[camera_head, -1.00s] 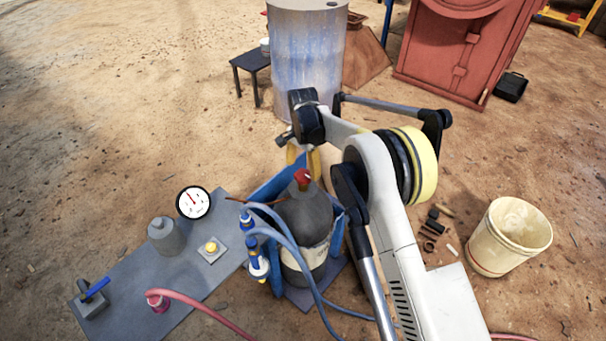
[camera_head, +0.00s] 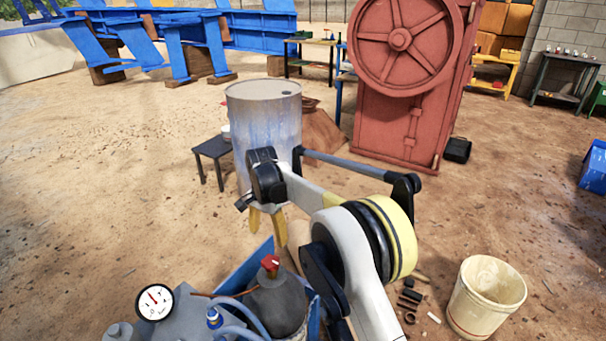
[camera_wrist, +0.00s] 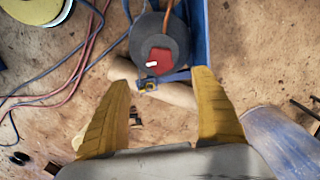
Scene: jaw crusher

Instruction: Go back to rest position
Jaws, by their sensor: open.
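My gripper (camera_head: 266,227) hangs from my arm near the middle of the head view, its yellow fingers pointing down and apart. It is open with nothing between the fingers. In the wrist view the two yellow fingers (camera_wrist: 163,112) are spread wide over the ground. Below and in front of it in the head view is a dark gas cylinder (camera_head: 274,304) with a red valve top (camera_head: 270,263), standing in a blue frame (camera_head: 248,270). In the wrist view the red valve top (camera_wrist: 160,61) lies beyond the fingertips, apart from them.
A worn metal drum (camera_head: 264,125) stands close behind my gripper, with a small dark table (camera_head: 213,150) to its left. A red crusher (camera_head: 400,110) stands behind right. A cream bucket (camera_head: 486,297) is at lower right, a round gauge (camera_head: 155,302) at lower left. Open dirt lies left.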

